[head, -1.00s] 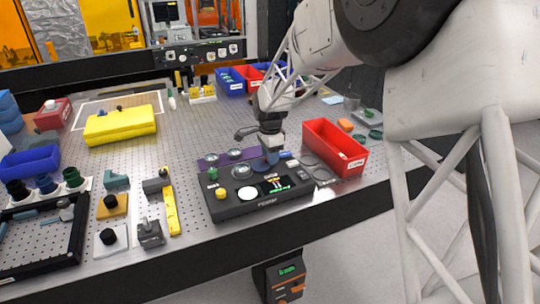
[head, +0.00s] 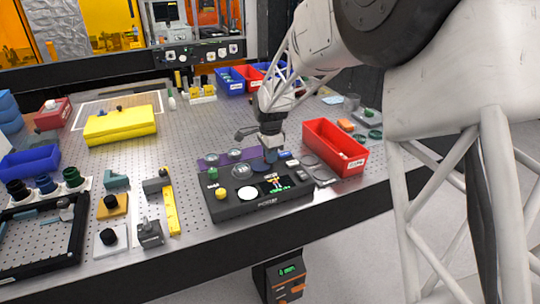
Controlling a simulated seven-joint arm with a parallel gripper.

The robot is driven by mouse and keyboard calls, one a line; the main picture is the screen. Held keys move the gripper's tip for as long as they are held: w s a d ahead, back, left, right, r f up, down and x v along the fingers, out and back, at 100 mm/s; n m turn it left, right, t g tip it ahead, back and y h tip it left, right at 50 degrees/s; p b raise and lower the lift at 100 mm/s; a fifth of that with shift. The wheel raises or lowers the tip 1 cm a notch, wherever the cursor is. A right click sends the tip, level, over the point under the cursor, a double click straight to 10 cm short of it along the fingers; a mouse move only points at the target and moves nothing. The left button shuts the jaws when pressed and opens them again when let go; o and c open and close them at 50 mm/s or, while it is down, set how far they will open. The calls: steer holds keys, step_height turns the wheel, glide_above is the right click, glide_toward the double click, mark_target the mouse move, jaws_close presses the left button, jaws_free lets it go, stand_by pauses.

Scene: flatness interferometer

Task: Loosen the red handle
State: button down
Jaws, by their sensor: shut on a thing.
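My gripper (head: 270,153) points down over the back of the black console (head: 238,208) near the table's front edge. It is shut on a small dark blue part (head: 271,156) at the console's back edge; the fingers hide most of this part. I cannot make out a red handle there, and whether the held part belongs to one is unclear. The console bears a yellow button (head: 221,194), a green knob (head: 213,174), a white round disc (head: 247,193) and a small lit screen (head: 275,185).
A red bin (head: 335,148) stands close to the right of my gripper. A yellow block (head: 120,124), black-knobbed mounts (head: 108,237) and a black frame (head: 40,240) lie to the left. A box with a green display (head: 288,271) hangs below the table edge. The table's middle is mostly clear.

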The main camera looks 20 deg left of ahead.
steer(key=shift+m, duration=0.3)
steer(key=m, duration=0.3)
steer(key=shift+m, duration=0.4)
steer(key=m, duration=0.4)
steer(key=shift+m, duration=0.3)
steer(key=m, duration=0.4)
steer(key=shift+m, duration=2.2)
steer(key=c, duration=1.1)
jaws_free()
steer(key=shift+c, duration=0.2)
